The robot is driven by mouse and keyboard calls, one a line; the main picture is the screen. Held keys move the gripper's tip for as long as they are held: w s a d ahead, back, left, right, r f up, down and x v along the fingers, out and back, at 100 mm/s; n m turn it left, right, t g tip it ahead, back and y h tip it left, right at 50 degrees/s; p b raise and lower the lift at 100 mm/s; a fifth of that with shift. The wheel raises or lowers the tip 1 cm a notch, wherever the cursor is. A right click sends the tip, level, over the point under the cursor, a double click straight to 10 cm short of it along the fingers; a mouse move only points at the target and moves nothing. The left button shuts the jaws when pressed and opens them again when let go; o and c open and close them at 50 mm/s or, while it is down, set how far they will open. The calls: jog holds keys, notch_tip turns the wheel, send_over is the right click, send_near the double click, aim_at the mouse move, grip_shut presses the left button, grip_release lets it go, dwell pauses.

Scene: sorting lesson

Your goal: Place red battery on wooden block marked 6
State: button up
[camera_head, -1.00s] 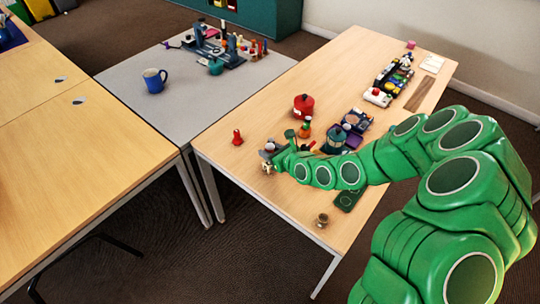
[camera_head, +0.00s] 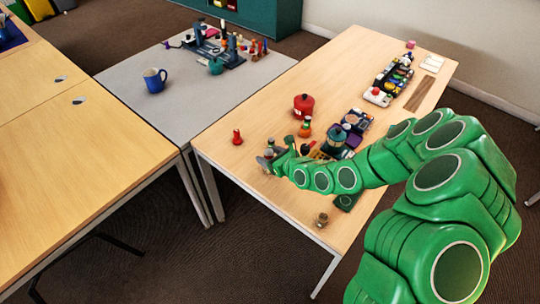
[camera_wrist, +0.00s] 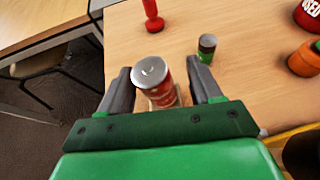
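The red battery (camera_wrist: 158,84) is a red cylinder with a silver top, seen from above in the wrist view. It stands between the two fingers of my gripper (camera_wrist: 163,88). The fingers are apart, with a narrow gap on the right side; whether the left finger touches it I cannot tell. A pale wooden block (camera_wrist: 172,102) shows partly beneath the battery; no number is readable. In the head view my gripper (camera_head: 267,160) is low over the near left part of the wooden table, and the battery cannot be made out there.
A green battery-like cylinder (camera_wrist: 207,47) stands just right of the fingers. A red pawn (camera_head: 237,138) stands to the left. A small jar (camera_head: 321,218) is near the front edge. The table's left corner is clear.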

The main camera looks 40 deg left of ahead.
jog(key=shift+r, duration=0.15)
jog(key=v, duration=1.2)
dwell(0.5)
